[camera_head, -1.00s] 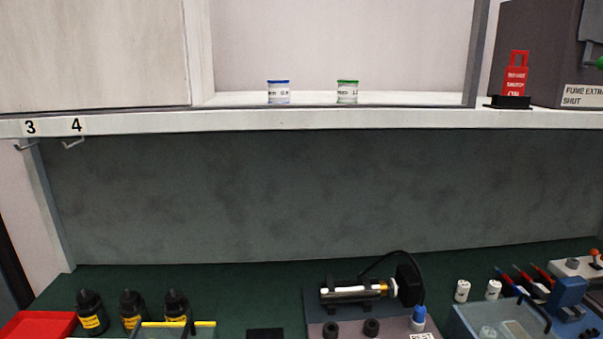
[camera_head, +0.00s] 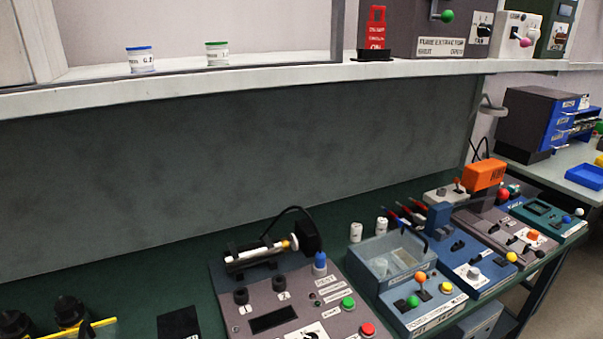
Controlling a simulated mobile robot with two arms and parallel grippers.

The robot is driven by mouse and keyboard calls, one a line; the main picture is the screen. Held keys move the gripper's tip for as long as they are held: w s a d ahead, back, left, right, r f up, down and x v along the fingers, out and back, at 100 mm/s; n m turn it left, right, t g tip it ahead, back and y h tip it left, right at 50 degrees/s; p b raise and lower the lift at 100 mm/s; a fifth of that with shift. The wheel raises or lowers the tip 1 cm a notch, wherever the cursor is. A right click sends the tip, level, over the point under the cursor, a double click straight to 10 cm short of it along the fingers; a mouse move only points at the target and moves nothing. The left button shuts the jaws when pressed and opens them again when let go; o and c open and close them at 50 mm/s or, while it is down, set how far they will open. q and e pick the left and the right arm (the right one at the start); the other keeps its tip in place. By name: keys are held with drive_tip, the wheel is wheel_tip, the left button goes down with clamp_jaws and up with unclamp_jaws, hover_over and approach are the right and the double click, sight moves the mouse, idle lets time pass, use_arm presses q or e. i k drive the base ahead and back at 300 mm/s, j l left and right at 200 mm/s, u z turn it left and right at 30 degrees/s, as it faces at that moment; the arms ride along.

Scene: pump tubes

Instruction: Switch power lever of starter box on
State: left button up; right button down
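I cannot read a starter box label on any device. On the shelf at the upper right stand a dark fume extractor box (camera_head: 416,32) with a green-knobbed lever (camera_head: 446,16), a white box (camera_head: 515,36) with a pink-knobbed lever (camera_head: 525,42), and a dark green box (camera_head: 556,30) partly cut off by the top edge. On the bench at the right are several lever boxes, among them a blue one (camera_head: 420,310) with orange, green and yellow knobs. Which of these is the starter box, I cannot tell. Neither of my grippers is in view.
A syringe pump panel (camera_head: 300,315) with green and red buttons sits at the bench front. A blue tray (camera_head: 370,258), small white bottles (camera_head: 356,231) and an orange box (camera_head: 484,174) stand nearby. A red sign (camera_head: 376,28) stands on the shelf. Blue drawers (camera_head: 560,127) are farther right.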

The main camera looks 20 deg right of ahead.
sight(412, 303)
drive_tip(key=z, duration=1.45)
